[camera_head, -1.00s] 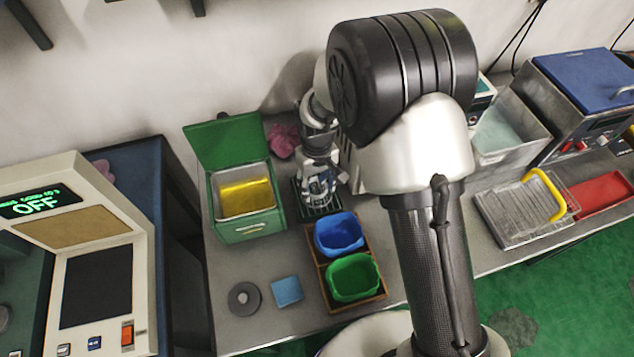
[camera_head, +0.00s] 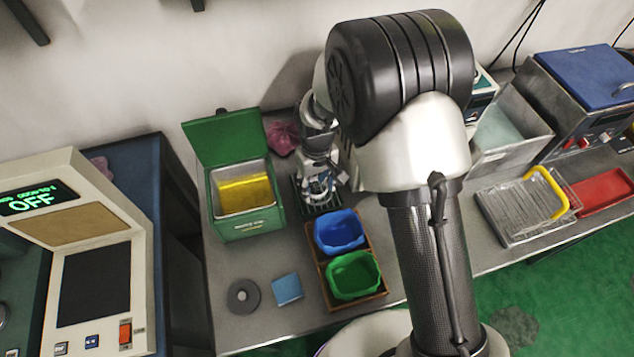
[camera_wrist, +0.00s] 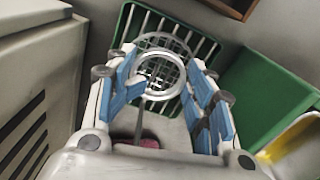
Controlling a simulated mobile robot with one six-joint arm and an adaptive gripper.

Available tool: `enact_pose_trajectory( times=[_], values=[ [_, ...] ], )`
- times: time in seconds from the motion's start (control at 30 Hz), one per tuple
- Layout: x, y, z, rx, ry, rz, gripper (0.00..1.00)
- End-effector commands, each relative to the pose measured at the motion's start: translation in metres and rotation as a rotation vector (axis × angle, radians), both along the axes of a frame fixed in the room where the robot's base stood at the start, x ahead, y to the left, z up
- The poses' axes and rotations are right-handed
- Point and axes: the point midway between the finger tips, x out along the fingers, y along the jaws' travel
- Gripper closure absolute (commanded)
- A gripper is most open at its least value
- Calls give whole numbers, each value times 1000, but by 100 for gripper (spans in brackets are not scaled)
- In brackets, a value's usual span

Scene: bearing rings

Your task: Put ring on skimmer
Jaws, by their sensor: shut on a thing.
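My gripper (camera_wrist: 163,80) is closed on a pale metal ring (camera_wrist: 137,79), with the blue-padded fingers on either side of it. In the wrist view the ring is over a dark green wire basket (camera_wrist: 207,47). A round wire mesh, apparently the skimmer (camera_wrist: 165,40), shows just beyond the ring and partly through it. I cannot tell whether the ring touches the mesh. In the head view my gripper (camera_head: 320,188) is above the green basket (camera_head: 307,207), behind the blue bin, and the ring is too small to make out clearly.
A green box (camera_head: 249,227) with an open lid and yellow contents stands left of the basket. Blue (camera_head: 340,232) and green (camera_head: 355,275) bins sit in a wooden tray in front. A pink cloth (camera_head: 281,137) lies behind. A grey disc (camera_head: 243,296) and blue square (camera_head: 287,288) lie front left.

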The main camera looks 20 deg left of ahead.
Motion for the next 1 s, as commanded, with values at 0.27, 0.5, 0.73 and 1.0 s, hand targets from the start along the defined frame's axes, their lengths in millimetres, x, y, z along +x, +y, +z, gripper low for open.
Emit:
enact_pose_trajectory(
  times=[0.27,0.5,0.73,1.0],
  values=[
    [0,0,0,1,-1,0,74],
    [0,0,0,0,0,0,51],
    [0,0,0,0,0,0,35],
    [0,0,0,0,0,0,24]
  ],
)
